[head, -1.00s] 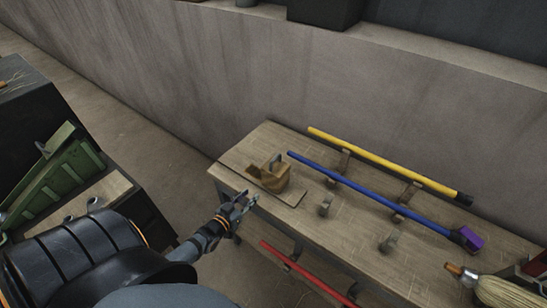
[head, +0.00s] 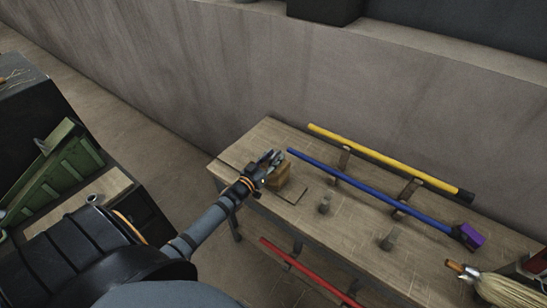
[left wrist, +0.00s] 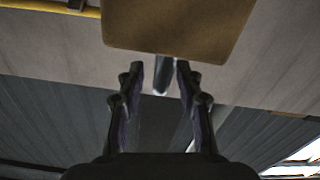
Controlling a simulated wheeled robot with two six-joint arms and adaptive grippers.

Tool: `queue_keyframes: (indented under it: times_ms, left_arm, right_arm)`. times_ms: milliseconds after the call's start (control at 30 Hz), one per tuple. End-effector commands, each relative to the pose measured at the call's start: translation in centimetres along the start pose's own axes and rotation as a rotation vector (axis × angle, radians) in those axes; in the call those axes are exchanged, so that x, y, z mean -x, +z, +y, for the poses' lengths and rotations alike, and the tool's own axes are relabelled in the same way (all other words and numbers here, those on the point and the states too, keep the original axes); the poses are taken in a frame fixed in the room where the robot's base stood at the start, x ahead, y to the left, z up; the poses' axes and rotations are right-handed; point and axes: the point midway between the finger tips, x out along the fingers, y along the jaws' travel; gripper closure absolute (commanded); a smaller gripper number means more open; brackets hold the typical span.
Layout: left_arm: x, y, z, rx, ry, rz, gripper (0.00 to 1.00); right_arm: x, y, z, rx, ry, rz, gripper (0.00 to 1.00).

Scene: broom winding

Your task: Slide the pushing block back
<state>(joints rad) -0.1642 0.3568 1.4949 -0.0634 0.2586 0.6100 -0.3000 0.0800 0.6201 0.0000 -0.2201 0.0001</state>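The pushing block (head: 280,178) is a wooden block near the left end of the workbench, on a flat wooden plate (head: 291,194). My left gripper (head: 271,158) is over the block and hides much of it in the head view. In the left wrist view the block's brown face (left wrist: 175,25) fills the top. The fingers (left wrist: 160,77) are apart there, with a grey bar, likely the block's handle (left wrist: 161,72), showing between them. I cannot tell whether they touch it. My right gripper is in neither view.
A blue stick (head: 370,190) with a purple end and a yellow stick (head: 385,158) lie on supports to the right on the workbench (head: 340,235). A red stick (head: 300,267) runs along its front. A broom head (head: 500,291) is at lower right. A wall stands behind.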

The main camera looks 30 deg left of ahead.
Motion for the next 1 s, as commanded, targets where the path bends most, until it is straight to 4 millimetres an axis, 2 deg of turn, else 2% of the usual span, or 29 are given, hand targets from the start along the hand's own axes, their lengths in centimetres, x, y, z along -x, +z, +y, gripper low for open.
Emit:
queue_keyframes:
  times_ms: [300,567,1000]
  left_arm:
    - [-0.37,0.05,-0.01,0.000,0.000,-0.001,0.66]
    - [-0.35,0.05,-0.01,0.000,0.000,-0.001,1.00]
    - [-0.33,0.05,-0.09,-0.001,0.000,-0.001,1.00]
  right_arm:
    - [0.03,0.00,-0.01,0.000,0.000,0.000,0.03]
    - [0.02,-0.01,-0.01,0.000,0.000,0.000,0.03]
    - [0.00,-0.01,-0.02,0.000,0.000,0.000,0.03]
